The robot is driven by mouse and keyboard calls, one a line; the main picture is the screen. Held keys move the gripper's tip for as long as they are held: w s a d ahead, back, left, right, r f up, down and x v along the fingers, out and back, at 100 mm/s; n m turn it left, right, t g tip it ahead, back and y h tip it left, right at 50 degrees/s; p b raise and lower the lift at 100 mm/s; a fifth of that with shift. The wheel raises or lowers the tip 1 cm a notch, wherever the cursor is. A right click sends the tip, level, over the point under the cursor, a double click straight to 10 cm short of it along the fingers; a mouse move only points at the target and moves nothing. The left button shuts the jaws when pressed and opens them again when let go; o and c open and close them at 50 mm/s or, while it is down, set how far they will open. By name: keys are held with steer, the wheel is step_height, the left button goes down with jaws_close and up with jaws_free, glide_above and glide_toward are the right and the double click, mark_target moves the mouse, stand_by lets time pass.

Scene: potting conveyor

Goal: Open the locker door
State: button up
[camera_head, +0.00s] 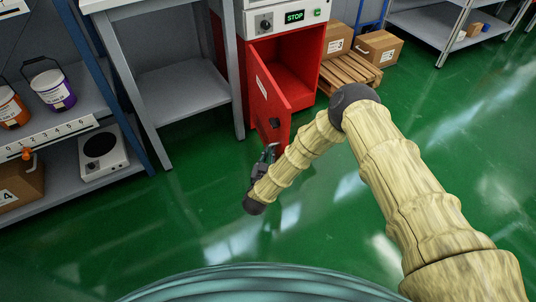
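The red locker (307,65) stands under a grey control box, and its inside shows as an empty red space. Its door (263,97) is swung outward on the left side, well away from the opening. A dark round knob or latch sits low on the door near its free edge. My gripper (267,155) is just in front of the door's lower free edge, close to it. Whether it touches the door cannot be told. The fingers are small and dark here, and their opening is not clear.
A grey workbench (185,92) stands left of the locker. A wooden pallet (350,72) with cardboard boxes (379,47) is at right. Green floor in front is clear.

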steer(key=o, duration=0.4)
steer(key=shift+w+d, duration=0.1)
steer(key=shift+w, duration=0.05)
steer(key=shift+o, duration=0.2)
steer(key=shift+s, duration=0.45)
steer(key=s+a, duration=0.2)
steer(key=s, duration=0.9)
steer(key=shift+d, duration=0.1)
